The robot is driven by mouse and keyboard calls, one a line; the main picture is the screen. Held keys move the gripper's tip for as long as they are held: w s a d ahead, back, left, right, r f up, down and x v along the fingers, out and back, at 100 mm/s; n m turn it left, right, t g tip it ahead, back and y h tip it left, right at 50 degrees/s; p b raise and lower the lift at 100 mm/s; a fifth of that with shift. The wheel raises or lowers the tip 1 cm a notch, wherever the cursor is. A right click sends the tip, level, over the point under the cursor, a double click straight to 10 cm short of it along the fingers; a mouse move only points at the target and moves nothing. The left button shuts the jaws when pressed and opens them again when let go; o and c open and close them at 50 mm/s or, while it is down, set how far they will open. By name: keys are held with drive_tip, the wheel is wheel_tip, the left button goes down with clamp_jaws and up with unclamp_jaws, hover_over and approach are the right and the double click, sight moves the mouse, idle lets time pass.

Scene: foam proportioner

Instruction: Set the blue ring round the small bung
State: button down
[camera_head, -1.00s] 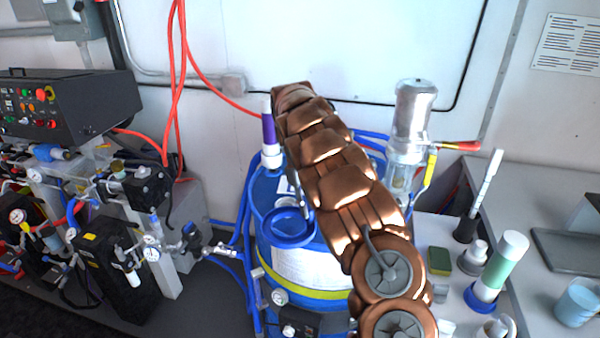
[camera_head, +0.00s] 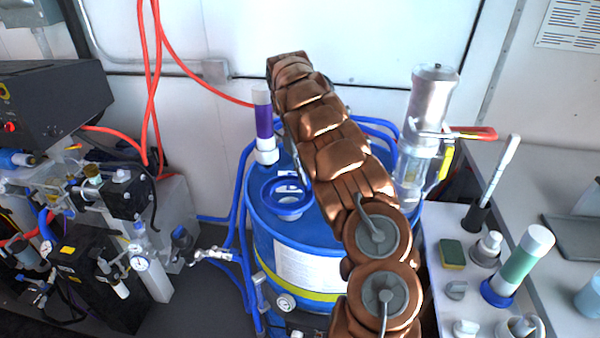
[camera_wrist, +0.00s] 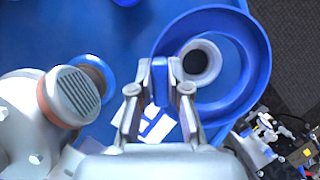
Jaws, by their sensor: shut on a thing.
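The blue ring (camera_head: 287,197) is over the top of the blue drum; it also shows in the wrist view (camera_wrist: 258,62). My gripper (camera_wrist: 160,88) is shut on a blue part at the ring's left side in the wrist view. The small bung (camera_wrist: 213,62), a pale round rim with a dark middle, shows through the ring's opening. It lies off centre, close to the inner edge on the gripper's side. I cannot tell whether the ring touches the drum top or hangs above it. In the head view my arm hides the gripper's fingers.
The blue drum (camera_head: 300,262) has hoses around it. A white and purple tube (camera_head: 264,125) stands at its back left, a metal and clear cylinder (camera_head: 430,105) at its right. A grey ribbed cap (camera_wrist: 75,95) is left of my gripper. A white bench (camera_head: 440,225) holds several items.

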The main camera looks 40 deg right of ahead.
sight(307, 190)
drive_tip(key=shift+s+d+f, duration=0.1)
drive_tip(key=shift+f, duration=0.5)
drive_tip(key=shift+s+d+f, duration=0.1)
drive_tip(key=shift+f, duration=0.5)
drive_tip(key=shift+w+f, duration=0.1)
drive_tip(key=shift+f, duration=1.05)
drive_tip(key=shift+a+b, duration=0.1)
drive_tip(key=shift+b, duration=0.75)
drive_tip(key=shift+f+b, duration=0.3)
drive_tip(key=shift+f, duration=0.3)
drive_tip(key=c, duration=1.4)
unclamp_jaws()
